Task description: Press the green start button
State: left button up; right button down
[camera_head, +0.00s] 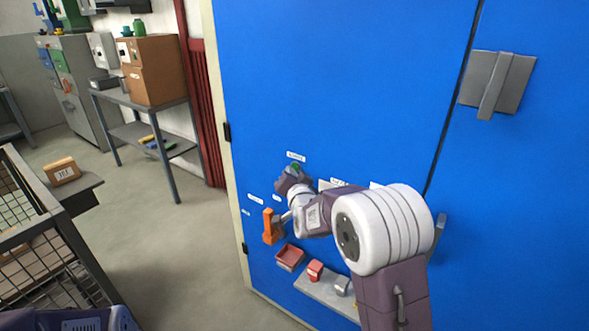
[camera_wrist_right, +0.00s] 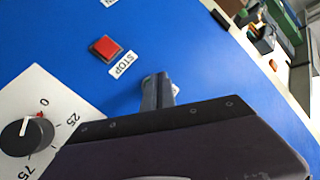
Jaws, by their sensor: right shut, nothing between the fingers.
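The green start button (camera_head: 296,167) shows as a small green patch below a white label (camera_head: 296,156) on the blue cabinet door. My right gripper (camera_head: 290,182) is at the door, overlapping the lower part of the button; whether it touches cannot be told. In the right wrist view its fingers (camera_wrist_right: 158,92) are shut and empty, pointing at the blue panel. My left gripper is not in view.
A black dial (camera_wrist_right: 27,135) on a white plate is near the fingers. An orange handle (camera_head: 271,227), a red tray (camera_head: 290,256) and a small shelf (camera_head: 325,293) are lower on the cabinet. A wire cart (camera_head: 40,240) stands left; open floor lies between.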

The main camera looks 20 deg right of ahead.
jog(key=shift+w+d, duration=0.25)
jog(key=shift+d, duration=0.1)
dwell(0.5)
dwell(0.3)
jog(key=shift+s+a+b, duration=0.35)
jog(key=shift+s+a, duration=0.15)
jog(key=shift+a, duration=0.15)
jog(key=s+a, duration=0.1)
jog(key=a, duration=0.1)
jog(key=s+a, duration=0.2)
dwell(0.8)
